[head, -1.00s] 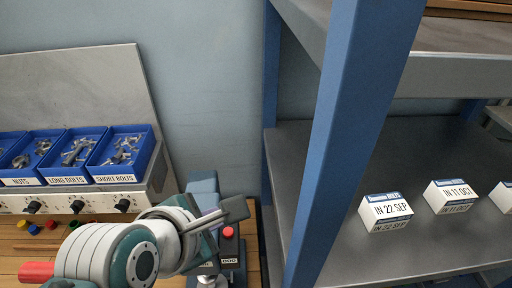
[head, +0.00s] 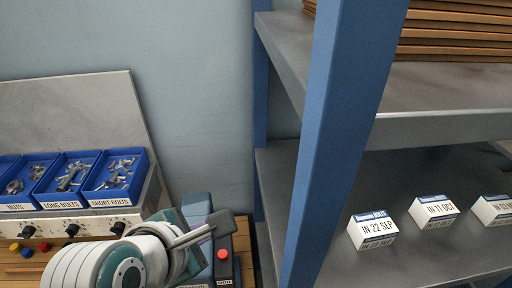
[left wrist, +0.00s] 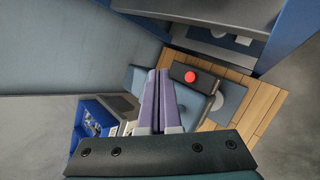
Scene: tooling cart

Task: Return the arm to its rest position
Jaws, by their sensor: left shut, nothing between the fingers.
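My left arm comes in from the lower left of the head view. Its gripper (head: 203,235) is shut and empty, with the fingers pointing right, in front of a grey-blue device. In the left wrist view the two fingers of the gripper (left wrist: 158,78) lie together with nothing between them. They are above the wooden bench top, near a box with a red button (left wrist: 190,77). My right gripper is in neither view.
The red button box (head: 223,256) stands right of the gripper. Blue bins (head: 114,196) of bolts and nuts sit on a metal unit at left. A blue-post shelf (head: 322,150) holds white labelled boxes (head: 372,231) at right. The wall space above the gripper is clear.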

